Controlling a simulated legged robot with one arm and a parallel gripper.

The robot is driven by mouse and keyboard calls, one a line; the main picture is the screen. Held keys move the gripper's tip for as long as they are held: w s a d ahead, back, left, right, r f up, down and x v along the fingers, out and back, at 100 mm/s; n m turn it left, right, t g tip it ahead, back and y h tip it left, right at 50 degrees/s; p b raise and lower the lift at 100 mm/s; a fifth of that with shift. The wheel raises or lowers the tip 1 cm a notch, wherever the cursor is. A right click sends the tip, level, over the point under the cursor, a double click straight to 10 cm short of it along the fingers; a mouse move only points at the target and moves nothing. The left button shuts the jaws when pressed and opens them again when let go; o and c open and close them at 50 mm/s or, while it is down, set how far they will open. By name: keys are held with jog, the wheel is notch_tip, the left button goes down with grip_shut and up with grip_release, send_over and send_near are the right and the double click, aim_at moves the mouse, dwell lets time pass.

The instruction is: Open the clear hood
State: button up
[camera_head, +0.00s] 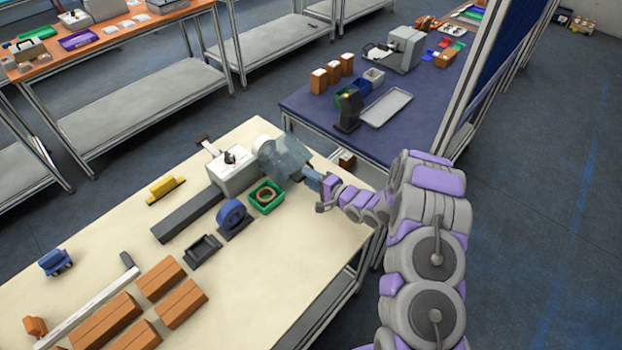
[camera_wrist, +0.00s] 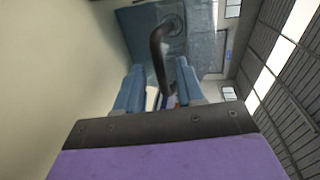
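The clear hood (camera_head: 286,154) is a see-through bluish cover beside the white-topped machine (camera_head: 236,168) on the cream table. In the wrist view the hood (camera_wrist: 142,22) fills the upper middle, with a dark curved handle (camera_wrist: 158,48) on it. My gripper (camera_head: 314,179) is right at the hood's near right side. In the wrist view the two blue fingers of my gripper (camera_wrist: 158,80) stand apart, one on each side of the handle. Small gaps show between the fingers and the handle. Whether the hood is fully closed is hard to tell.
The cream table (camera_head: 270,270) also holds a green bin (camera_head: 277,205) with a brown ring, a blue tape roll (camera_head: 231,214), a dark tray (camera_head: 202,250) and several brown boxes. A blue-topped table (camera_head: 310,112) with a dark stand (camera_head: 348,110) is close behind the hood.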

aim_at(301, 167)
grip_shut()
dwell(0.4)
notch_tip(301, 167, up, 2)
jog(key=p, duration=0.3)
jog(key=shift+w+a+r+g+h+p, duration=0.1)
jog(key=shift+a+g+h+p, duration=0.05)
jog(key=shift+g+h+p, duration=0.2)
jog(key=p, duration=0.1)
jog(key=r+h+p, duration=0.1)
jog(key=p, duration=0.1)
jog(key=r+g+p, duration=0.1)
jog(key=p, duration=0.1)
jog(key=shift+w+a+h, duration=0.25)
jog(key=shift+a, duration=0.05)
jog(key=shift+f, duration=0.1)
grip_release()
